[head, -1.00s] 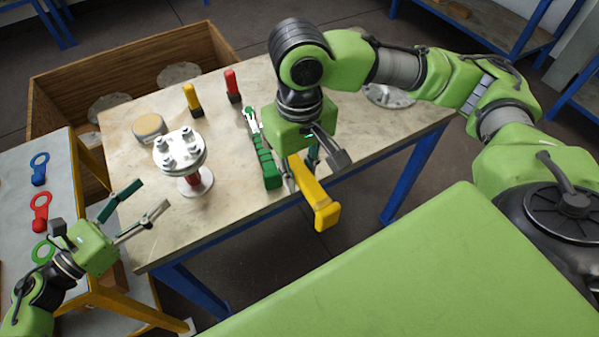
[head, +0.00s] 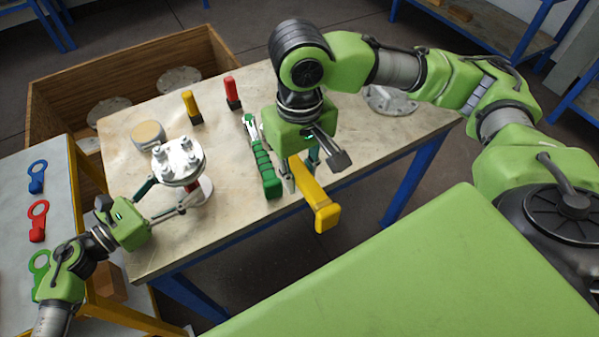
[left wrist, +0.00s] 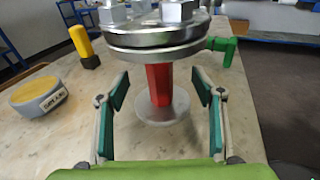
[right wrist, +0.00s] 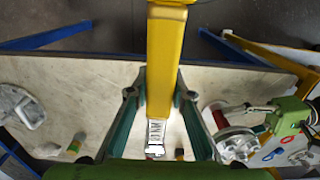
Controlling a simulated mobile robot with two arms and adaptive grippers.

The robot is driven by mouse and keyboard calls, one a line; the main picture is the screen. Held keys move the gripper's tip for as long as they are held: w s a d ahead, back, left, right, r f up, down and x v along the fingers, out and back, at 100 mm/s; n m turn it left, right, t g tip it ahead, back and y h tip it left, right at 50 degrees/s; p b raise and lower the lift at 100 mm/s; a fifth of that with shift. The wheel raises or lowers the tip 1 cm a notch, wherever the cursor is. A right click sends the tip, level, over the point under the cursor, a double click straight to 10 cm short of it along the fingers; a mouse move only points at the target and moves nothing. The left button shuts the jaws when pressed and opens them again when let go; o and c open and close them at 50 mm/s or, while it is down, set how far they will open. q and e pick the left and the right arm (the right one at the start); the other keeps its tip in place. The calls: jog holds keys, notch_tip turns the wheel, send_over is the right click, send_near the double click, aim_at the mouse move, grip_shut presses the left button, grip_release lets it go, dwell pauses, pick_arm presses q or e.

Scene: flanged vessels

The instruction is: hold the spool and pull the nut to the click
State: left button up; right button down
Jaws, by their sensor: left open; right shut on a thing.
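The spool (head: 178,160) stands upright on the table, with bolted grey flanges on top, a red neck (left wrist: 158,90) and a round base. Bolts and nuts (left wrist: 178,10) show on the upper flange; the left wrist view cuts off their tops. My left gripper (head: 172,198) is open, its fingers on either side of the red neck below the flanges, with gaps visible. My right gripper (head: 304,170) is shut on a yellow-handled tool (head: 322,207), held near the table's front edge.
A green-handled wrench (head: 263,165) lies right of the spool. Yellow (head: 192,106) and red (head: 233,92) handled tools stand behind. A grey flange (head: 388,98) lies far right. A side table (head: 60,160) holds coloured ring tools.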

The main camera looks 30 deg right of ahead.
pick_arm(q)
jog(key=shift+w+d, duration=0.25)
jog(key=shift+d, duration=0.35)
jog(key=c, duration=1.6)
jog(key=shift+o, duration=0.2)
